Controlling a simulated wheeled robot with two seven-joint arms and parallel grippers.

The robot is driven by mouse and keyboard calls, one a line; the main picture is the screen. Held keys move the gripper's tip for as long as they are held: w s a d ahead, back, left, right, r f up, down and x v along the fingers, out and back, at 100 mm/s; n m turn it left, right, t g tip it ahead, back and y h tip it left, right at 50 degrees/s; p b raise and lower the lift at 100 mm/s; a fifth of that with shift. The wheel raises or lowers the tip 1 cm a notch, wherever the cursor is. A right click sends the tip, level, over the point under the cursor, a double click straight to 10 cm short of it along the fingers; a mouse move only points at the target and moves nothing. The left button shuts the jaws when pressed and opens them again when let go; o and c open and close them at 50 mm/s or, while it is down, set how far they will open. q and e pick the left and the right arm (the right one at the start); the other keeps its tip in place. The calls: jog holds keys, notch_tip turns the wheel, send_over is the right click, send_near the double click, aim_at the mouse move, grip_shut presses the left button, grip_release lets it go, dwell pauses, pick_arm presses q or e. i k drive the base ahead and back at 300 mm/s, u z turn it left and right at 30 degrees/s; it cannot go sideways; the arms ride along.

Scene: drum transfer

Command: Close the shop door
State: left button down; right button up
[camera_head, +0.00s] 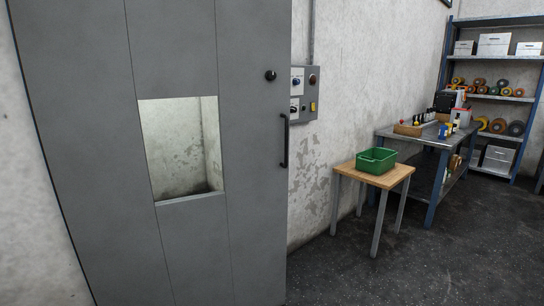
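The shop door (180,240) is a large grey panel filling the left part of the head view. It has a window opening (182,150) through which a stained white wall shows. A black vertical bar handle (284,141) is on its right side, with a round black knob (270,76) above it. The door's bottom edge is out of the picture, and I cannot tell from this view whether it stands open or closed. Neither of my grippers is in view.
A control box (304,94) hangs on the wall right of the door. A small wooden-topped table (348,172) holds a green crate (361,164). A workbench (424,140) and shelves (492,96) stand behind at right. The dark floor (420,270) at front right is clear.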

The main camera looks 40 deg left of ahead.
aim_at(87, 66)
jog(key=u, duration=0.25)
jog(key=i, duration=0.95)
jog(key=z, duration=0.1)
